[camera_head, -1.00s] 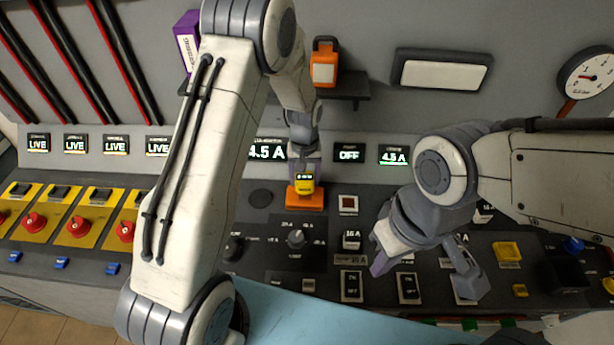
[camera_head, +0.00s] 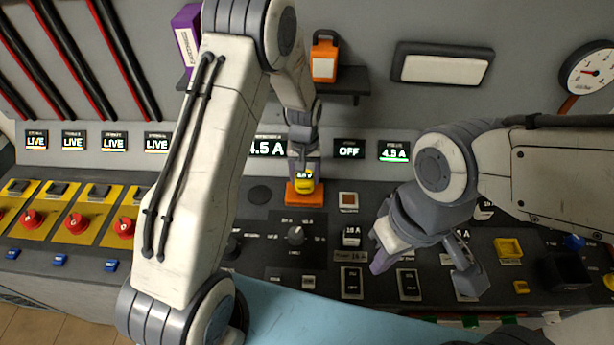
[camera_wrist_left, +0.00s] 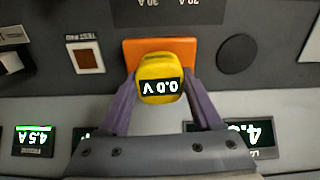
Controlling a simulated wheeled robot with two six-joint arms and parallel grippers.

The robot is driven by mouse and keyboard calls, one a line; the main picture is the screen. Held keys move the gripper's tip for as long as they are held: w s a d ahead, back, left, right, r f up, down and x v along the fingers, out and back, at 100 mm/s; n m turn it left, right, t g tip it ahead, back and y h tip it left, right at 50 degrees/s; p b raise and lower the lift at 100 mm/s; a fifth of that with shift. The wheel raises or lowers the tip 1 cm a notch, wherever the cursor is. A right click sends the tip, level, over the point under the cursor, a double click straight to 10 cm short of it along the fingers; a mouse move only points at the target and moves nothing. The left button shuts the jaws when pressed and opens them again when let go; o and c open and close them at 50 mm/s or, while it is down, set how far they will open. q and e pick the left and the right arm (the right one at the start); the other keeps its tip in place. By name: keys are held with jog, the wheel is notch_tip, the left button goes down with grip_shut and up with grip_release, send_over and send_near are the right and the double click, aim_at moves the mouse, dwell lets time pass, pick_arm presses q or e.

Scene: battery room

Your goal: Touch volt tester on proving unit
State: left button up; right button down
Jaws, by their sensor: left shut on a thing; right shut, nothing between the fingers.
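My left gripper (camera_head: 304,172) is shut on the yellow volt tester (camera_head: 304,182), whose display reads 0.0 V in the left wrist view (camera_wrist_left: 160,90). The purple fingers grip its two sides. The tester is at an orange block (camera_head: 304,199) on the panel, which also shows in the left wrist view (camera_wrist_left: 185,50). I cannot tell whether they touch. No label reading proving unit is legible. A small square labelled TEST PAD (camera_wrist_left: 88,58) lies beside the orange block; it also shows in the head view (camera_head: 348,200). My right gripper (camera_head: 381,260) is shut and empty above the panel.
A shelf (camera_head: 350,98) above the panel holds an orange padlock-like thing (camera_head: 324,62) and a purple box (camera_head: 187,40). Red knobs (camera_head: 76,223) on yellow plates are at the left. A rotary knob (camera_head: 296,236) and switches stand close in front of the tester.

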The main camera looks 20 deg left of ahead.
pick_arm(q)
jog(key=shift+f, duration=0.55)
dwell(1.0)
jog(key=shift+r, duration=0.15)
notch_tip(320, 180, up, 7)
jog(key=p, duration=0.5)
dwell(0.3)
